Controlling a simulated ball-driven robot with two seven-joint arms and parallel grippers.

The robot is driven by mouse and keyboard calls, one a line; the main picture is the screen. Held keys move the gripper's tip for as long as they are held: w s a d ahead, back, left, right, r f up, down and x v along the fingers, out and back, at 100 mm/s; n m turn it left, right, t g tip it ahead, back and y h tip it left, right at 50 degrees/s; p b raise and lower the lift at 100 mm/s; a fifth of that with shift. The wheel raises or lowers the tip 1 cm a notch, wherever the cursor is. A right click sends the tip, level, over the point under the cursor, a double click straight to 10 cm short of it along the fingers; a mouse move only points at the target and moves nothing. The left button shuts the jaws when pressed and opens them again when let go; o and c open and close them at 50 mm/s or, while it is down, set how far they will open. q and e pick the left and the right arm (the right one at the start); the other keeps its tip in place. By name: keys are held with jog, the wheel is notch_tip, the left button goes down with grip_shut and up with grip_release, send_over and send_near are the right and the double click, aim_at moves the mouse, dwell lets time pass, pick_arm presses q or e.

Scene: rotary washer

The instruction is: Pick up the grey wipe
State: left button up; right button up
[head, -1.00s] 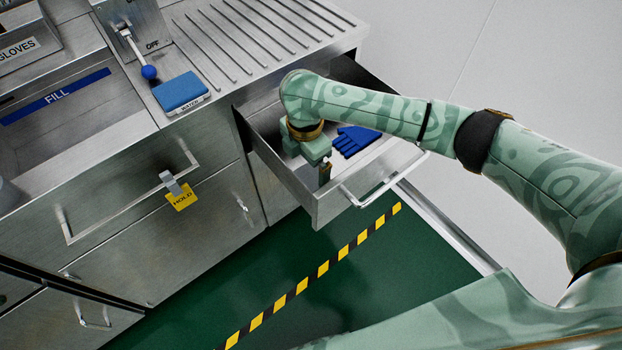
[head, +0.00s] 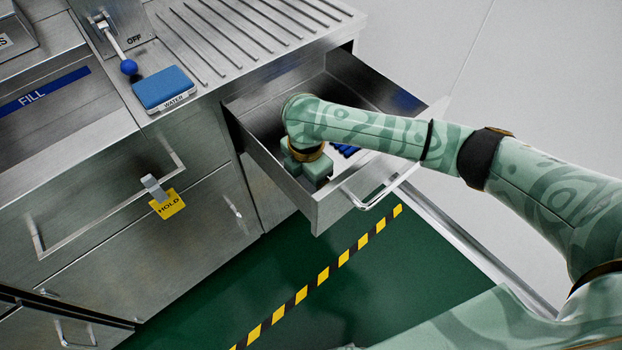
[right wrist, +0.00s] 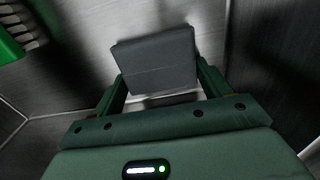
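The grey wipe (right wrist: 155,60) is a dark grey, folded, block-like piece in the right wrist view. It lies in the open metal drawer (head: 335,208); in the head view my right arm hides it. My right gripper (right wrist: 160,78) reaches down into the drawer, its fingers spread wide on either side of the wipe's near part. Whether either finger touches the wipe is not clear. In the head view the right gripper's fingertips are hidden inside the drawer. My left gripper is not in view.
A blue glove (head: 345,150) is partly visible in the drawer behind my arm. The drawer walls stand close around my gripper. A bright green object (right wrist: 10,45) shows in the wrist view.

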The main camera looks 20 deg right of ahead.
aim_at(307, 181)
dwell(0.3)
pick_arm(q)
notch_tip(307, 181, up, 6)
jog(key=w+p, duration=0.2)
jog(key=p, duration=0.4)
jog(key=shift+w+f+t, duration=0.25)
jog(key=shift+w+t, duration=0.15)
pick_arm(e)
notch_tip(307, 181, up, 10)
